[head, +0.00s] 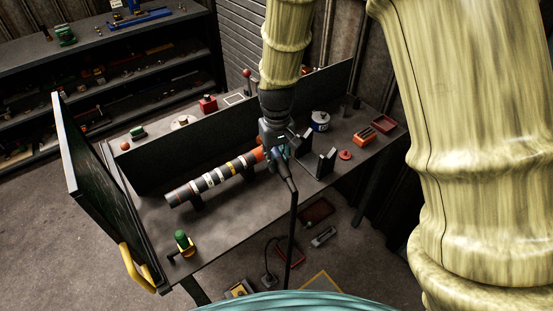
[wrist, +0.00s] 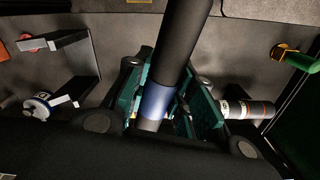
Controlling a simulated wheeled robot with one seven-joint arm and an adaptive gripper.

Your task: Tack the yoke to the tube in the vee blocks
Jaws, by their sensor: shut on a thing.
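A grey tube (head: 213,184) with white, yellow and orange bands lies along the bench in the vee blocks (head: 196,201). An orange part (head: 258,154) shows at its right end, partly hidden by my gripper; I cannot tell whether it is the yoke. My gripper (head: 278,153) is just right of that end, above the bench. In the wrist view its green-padded fingers (wrist: 165,110) are shut on a dark handle with a blue band (wrist: 158,100), which looks like a welding torch. A black cable (head: 292,225) hangs from it past the bench edge. The banded tube also shows in the wrist view (wrist: 250,109).
Black upright plates (head: 326,163) stand right of my gripper, near a white-and-blue can (head: 320,121), a red disc (head: 345,155) and an orange block (head: 365,136). A green-topped item (head: 183,241) stands at the front left. A dark screen (head: 100,190) borders the left end.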

